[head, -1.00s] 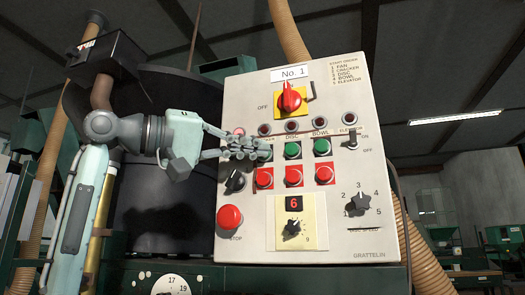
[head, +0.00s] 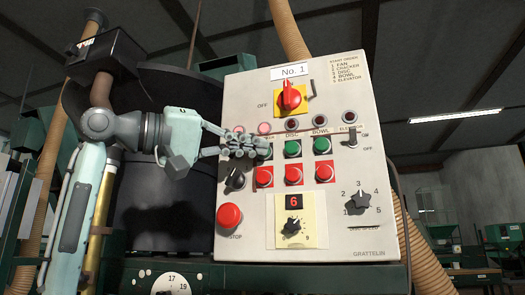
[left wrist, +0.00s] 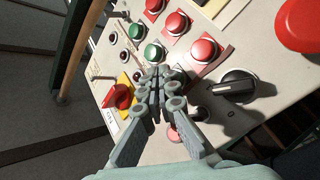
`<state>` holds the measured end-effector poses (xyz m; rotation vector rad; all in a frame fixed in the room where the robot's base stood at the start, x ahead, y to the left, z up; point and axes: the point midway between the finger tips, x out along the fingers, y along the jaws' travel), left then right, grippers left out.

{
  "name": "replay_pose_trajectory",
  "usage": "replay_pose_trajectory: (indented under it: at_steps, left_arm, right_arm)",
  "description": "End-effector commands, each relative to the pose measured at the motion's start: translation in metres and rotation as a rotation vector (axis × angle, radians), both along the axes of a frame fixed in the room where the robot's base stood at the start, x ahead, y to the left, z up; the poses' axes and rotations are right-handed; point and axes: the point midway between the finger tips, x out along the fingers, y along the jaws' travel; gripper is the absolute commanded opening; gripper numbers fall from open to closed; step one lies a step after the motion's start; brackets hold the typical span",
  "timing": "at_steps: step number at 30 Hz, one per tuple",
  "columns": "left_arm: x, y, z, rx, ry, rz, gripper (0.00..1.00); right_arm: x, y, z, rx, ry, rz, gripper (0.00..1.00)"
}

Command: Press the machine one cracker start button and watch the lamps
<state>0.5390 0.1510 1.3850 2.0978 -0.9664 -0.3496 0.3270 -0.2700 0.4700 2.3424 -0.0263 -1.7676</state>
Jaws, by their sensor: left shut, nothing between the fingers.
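The cracker start button (head: 267,153) is the left green one on the No. 1 panel (head: 240,105); only its edge shows past my fingers. My left gripper (head: 264,147) is shut and empty, its fingertips at this button. Whether they touch it, I cannot tell. In the left wrist view the shut fingertips (left wrist: 161,75) hide the button. In the lamp row, the far left lamp (head: 238,129) and the cracker lamp (head: 264,128) glow pink. The disc lamp (head: 292,124) and the bowl lamp (head: 319,121) are dark red. My right gripper is not in view.
Green disc (head: 292,149) and bowl (head: 322,146) buttons stand right of the fingers, with red buttons (head: 293,174) below. A black selector (head: 235,180) and red stop button (head: 229,216) lie lower left. The red main switch (head: 290,96) is above.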

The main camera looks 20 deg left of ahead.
Motion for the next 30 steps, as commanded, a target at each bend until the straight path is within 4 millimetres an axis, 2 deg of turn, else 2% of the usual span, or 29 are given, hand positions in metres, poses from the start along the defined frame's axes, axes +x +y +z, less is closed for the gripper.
replay_pose_trajectory:
  at_steps: [4, 14, 30]
  left_arm:
    - [-0.007, 0.000, 0.000, 0.000, 0.000, 0.000, 0.00]
    - [-0.009, 0.000, 0.000, 0.000, 0.000, 0.000, 0.00]
    - [-0.056, 0.002, 0.000, 0.000, -0.002, 0.000, 0.00]
  right_arm:
    - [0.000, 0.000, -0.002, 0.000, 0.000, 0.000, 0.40]
    - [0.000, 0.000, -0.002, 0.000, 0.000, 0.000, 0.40]
    - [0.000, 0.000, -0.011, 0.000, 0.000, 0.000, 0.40]
